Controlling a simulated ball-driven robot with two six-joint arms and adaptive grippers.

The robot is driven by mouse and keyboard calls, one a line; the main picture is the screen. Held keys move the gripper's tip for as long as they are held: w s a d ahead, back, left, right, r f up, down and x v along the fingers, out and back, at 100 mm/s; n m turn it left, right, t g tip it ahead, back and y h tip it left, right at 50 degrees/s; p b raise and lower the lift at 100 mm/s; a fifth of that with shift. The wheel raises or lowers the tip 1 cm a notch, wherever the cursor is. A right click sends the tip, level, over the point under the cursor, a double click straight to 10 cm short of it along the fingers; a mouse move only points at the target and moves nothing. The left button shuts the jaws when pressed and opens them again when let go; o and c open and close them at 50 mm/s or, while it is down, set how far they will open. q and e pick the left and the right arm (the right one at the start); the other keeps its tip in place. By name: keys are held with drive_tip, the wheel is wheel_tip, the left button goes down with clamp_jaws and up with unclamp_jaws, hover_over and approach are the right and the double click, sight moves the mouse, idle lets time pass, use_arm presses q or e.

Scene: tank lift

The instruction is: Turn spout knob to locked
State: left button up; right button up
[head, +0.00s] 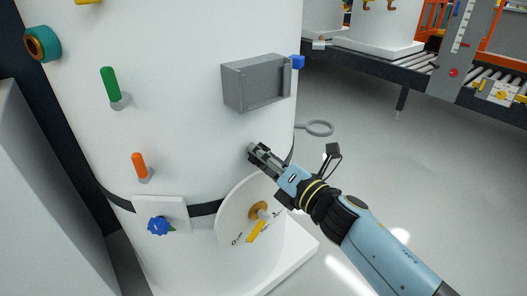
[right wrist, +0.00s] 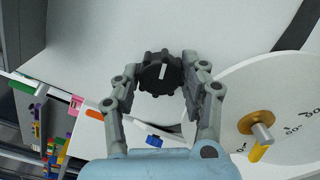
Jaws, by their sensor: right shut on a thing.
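A black lobed knob (right wrist: 160,72) with a short white mark is on the white tank wall in the right wrist view. The mark runs nearly up and down in that view, tipped slightly right at the top. My right gripper (right wrist: 162,66) has a finger on either side of the knob and is shut on it. In the head view my right gripper (head: 253,151) is against the tank (head: 185,120), and its fingers mostly hide the knob. No locked label can be read at the knob. My left gripper is out of view.
A round white dial plate (head: 236,205) with a brass hub and yellow pointer is just below the right gripper. A grey box (head: 255,84) juts out above it. A blue knob (head: 158,226), green lever (head: 110,82) and orange lever (head: 139,162) are further left. Open floor lies right.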

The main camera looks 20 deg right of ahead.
drive_tip(key=shift+m+p, duration=4.75)
drive_tip(key=shift+m, duration=6.25)
drive_tip(key=shift+f, duration=0.1)
drive_tip(key=o, duration=1.2)
drive_tip(key=v, duration=1.2)
drive_tip(key=shift+s, duration=0.1)
